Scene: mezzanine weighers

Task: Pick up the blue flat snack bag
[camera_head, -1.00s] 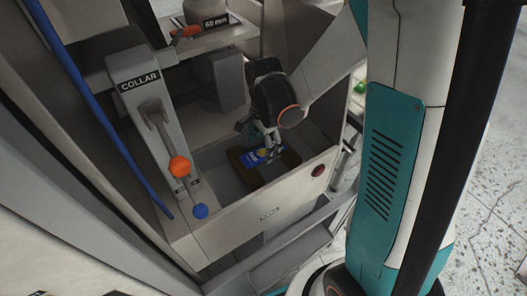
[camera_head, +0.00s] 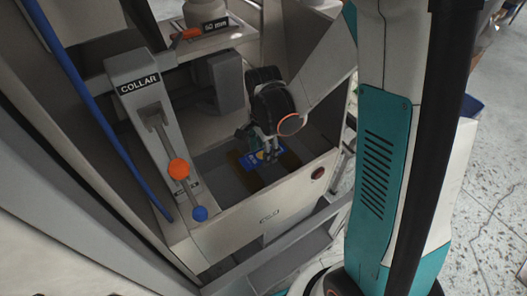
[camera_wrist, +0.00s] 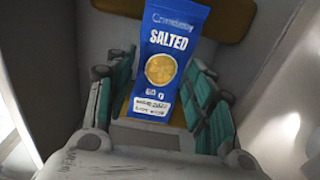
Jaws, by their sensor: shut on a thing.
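The blue flat snack bag (camera_wrist: 168,60) has a gold round picture and the word SALTED. In the wrist view it stands out between the two teal finger pads of my gripper (camera_wrist: 160,105), which is shut on its lower part. In the head view the bag (camera_head: 263,156) shows below my gripper (camera_head: 266,146), inside a grey open bin. My dark wrist hides part of the fingers there. A brown pad (camera_head: 290,161) lies under the bag; I cannot tell how much gap is between them.
The bin's front wall (camera_head: 270,205) stands close in front of my gripper. To the left is a grey COLLAR panel (camera_head: 137,72) with an orange knob (camera_head: 179,169) and a blue knob (camera_head: 200,213). A shelf (camera_head: 215,42) is above at the back.

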